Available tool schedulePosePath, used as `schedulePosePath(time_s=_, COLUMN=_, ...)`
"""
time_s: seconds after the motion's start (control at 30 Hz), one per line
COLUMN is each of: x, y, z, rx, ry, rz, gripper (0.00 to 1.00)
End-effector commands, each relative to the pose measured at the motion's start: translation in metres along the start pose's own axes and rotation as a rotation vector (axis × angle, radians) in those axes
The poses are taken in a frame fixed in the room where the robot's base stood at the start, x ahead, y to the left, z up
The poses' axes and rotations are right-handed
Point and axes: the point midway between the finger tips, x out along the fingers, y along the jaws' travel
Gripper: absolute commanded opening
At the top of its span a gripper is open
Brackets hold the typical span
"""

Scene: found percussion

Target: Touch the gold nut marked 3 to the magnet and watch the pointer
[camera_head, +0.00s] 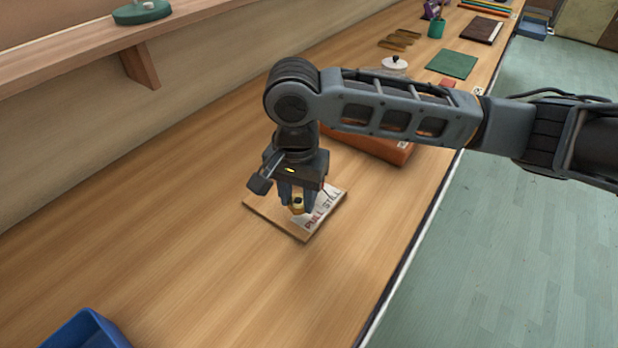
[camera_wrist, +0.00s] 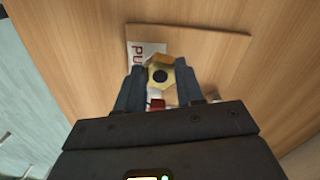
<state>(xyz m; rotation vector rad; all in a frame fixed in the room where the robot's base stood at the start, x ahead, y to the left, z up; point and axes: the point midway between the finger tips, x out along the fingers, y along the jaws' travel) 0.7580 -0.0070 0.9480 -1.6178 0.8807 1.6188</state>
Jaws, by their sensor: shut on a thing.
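My gripper (camera_head: 298,207) points down over a wooden board (camera_head: 264,207) lettered "PULL" and "STILL" on a white panel (camera_head: 325,207). It is shut on a gold nut (camera_head: 296,209), held low over the board. In the wrist view the nut (camera_wrist: 148,77) sits between the two fingers (camera_wrist: 159,78), with a dark round centre. I cannot read its mark, or tell whether it touches anything. A small red part (camera_wrist: 157,104) shows below the nut in that view; I cannot tell if it is the pointer. I cannot make out the magnet.
A blue bin (camera_head: 84,330) is at the lower left. An orange-brown box (camera_head: 388,151) stands behind the board, partly behind my arm. A green mat (camera_head: 452,64) and white lidded dish (camera_head: 395,64) lie farther back. The bench left of the board is clear.

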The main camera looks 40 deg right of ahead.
Motion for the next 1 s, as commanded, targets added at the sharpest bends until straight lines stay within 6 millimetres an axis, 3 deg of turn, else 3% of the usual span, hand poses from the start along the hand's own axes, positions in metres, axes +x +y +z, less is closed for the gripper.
schedulePosePath(time_s=0.47, x=-0.001, y=0.000, z=0.001, rx=0.000, ry=0.000, rz=0.000, gripper=0.03)
schedulePosePath(time_s=1.0, x=-0.002, y=-0.008, z=0.029, rx=-0.001, ry=-0.001, rz=0.000, gripper=0.03)
